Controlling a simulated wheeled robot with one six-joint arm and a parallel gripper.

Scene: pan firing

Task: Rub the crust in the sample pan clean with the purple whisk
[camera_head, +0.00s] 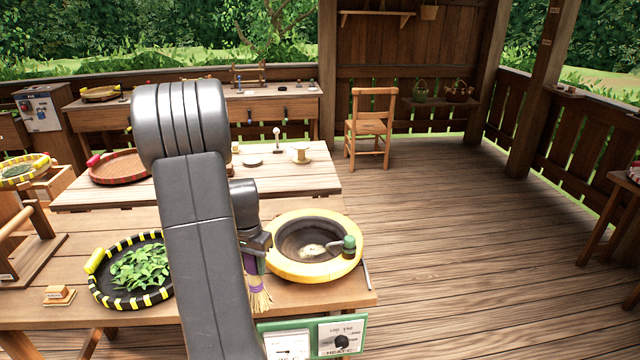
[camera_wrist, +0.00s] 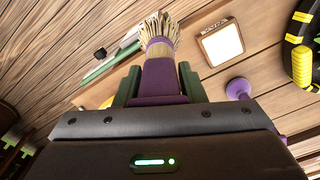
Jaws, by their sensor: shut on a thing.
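The sample pan (camera_head: 353,258) is a round dark pan with a yellow rim on the right end of the front table. A pale crust patch (camera_head: 312,250) lies on its floor, and a green knob-like piece sits at its right side. My gripper (camera_head: 256,250) is left of the pan, shut on the purple whisk (camera_head: 260,298). The whisk's straw bristles hang down beside the table's front edge, outside the pan. In the wrist view, the whisk (camera_wrist: 160,45) stands out between my two green fingers (camera_wrist: 160,85). My arm hides part of the table.
A black-and-yellow tray (camera_head: 100,290) of green leaves stands left of my arm. A heat panel (camera_head: 340,338) is at the table's front below the pan. A red-rimmed tray (camera_head: 120,167) is on the table behind. The floor to the right is clear up to a chair (camera_head: 371,125).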

